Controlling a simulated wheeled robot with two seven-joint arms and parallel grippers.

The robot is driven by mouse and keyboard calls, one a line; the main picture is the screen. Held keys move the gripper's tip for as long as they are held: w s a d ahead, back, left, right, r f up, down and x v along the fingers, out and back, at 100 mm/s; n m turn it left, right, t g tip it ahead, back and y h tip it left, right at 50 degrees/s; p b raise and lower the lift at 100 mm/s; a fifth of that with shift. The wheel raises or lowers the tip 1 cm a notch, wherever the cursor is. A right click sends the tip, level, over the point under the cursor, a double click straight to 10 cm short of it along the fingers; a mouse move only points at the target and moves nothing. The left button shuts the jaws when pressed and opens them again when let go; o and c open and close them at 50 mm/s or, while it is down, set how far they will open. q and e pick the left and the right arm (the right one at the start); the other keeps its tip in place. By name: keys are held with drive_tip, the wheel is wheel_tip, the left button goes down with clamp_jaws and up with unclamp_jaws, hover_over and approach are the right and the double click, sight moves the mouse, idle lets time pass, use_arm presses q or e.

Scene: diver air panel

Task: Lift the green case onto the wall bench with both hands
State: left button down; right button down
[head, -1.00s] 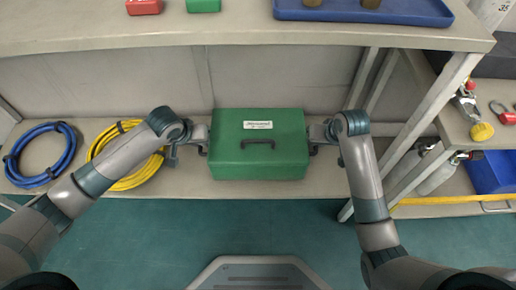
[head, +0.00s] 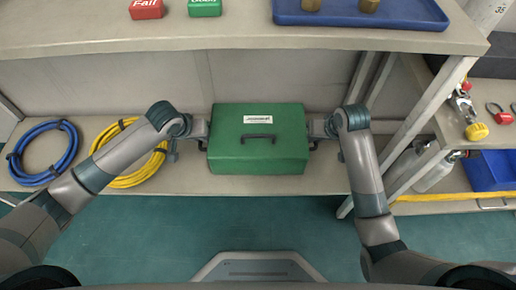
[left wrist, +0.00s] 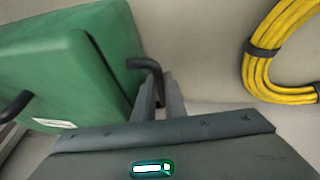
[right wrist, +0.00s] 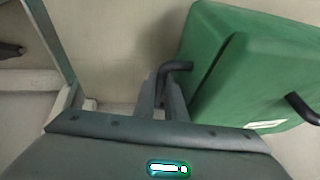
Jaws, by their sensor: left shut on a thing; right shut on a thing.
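The green case (head: 258,153), with a white label and a dark front handle, is upright between my two grippers in the head view. It is seen against the lower shelf (head: 330,187); I cannot tell whether it touches it. My left gripper (head: 204,144) is shut on the dark side handle (left wrist: 146,65) at the case's left end. My right gripper (head: 316,143) is shut on the other side handle (right wrist: 176,67). The case also shows in the left wrist view (left wrist: 60,65) and in the right wrist view (right wrist: 245,65). Its underside is hidden.
An upper bench (head: 235,38) overhangs behind, holding a red block (head: 146,10), a green block (head: 205,8) and a blue tray (head: 360,14). Yellow (head: 130,182) and blue (head: 42,150) hose coils lie left of the case. A slanted post (head: 425,112) stands to the right.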

use_arm(q)
drive_tip(key=shift+w+r, duration=0.1)
drive_tip(key=shift+r, duration=0.05)
use_arm(e)
drive_tip(key=shift+r, duration=0.1)
